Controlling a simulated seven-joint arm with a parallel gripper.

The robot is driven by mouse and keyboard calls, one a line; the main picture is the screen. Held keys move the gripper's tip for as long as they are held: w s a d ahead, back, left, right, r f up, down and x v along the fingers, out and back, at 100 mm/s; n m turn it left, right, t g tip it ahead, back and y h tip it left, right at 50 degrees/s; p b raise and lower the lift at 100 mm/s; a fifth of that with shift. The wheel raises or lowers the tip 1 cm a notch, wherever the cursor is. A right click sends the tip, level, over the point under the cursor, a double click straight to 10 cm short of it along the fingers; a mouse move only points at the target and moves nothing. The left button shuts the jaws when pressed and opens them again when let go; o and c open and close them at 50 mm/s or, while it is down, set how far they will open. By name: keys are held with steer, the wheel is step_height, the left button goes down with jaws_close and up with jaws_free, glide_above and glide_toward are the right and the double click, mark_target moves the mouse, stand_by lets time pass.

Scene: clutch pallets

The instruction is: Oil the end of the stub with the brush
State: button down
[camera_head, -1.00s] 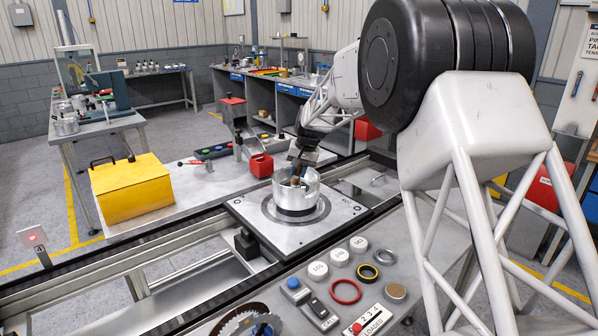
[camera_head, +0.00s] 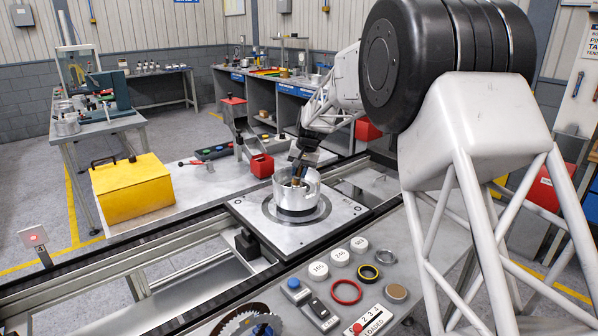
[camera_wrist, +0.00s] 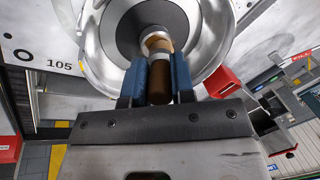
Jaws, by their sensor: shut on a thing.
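A silver clutch housing (camera_head: 311,190) stands upright on the square pallet (camera_head: 250,221), and its open top faces up. My gripper (camera_head: 299,163) is above the housing, pointing down into its mouth. In the wrist view my gripper (camera_wrist: 158,80) has its blue fingers shut on the brush (camera_wrist: 158,87), which has a brown handle and a pale metal band. The brush's far end reaches over the dark centre of the housing (camera_wrist: 218,60). The stub is hidden or cannot be told apart behind the brush, and I cannot tell whether the brush touches it.
A small red bin (camera_head: 262,165) stands just behind the pallet, and a yellow box (camera_head: 131,188) is to the left. Round weights, rings and a switch panel (camera_head: 371,323) lie on the front bench. Rails run beside the pallet.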

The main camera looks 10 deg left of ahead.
steer(key=shift+s+d+r, duration=0.1)
steer(key=shift+s+d, duration=0.3)
stand_by(0.5)
steer(key=shift+s+d, duration=0.15)
steer(key=shift+d, duration=0.05)
steer(key=shift+w+a, duration=0.7)
steer(key=shift+a, duration=0.05)
stand_by(1.4)
steer(key=shift+s+d, duration=0.7)
steer(key=shift+d, duration=0.05)
stand_by(1.2)
steer(key=shift+w+a, duration=0.75)
stand_by(1.2)
steer(key=shift+s+d+f, duration=0.2)
steer(key=shift+s, duration=0.05)
stand_by(0.5)
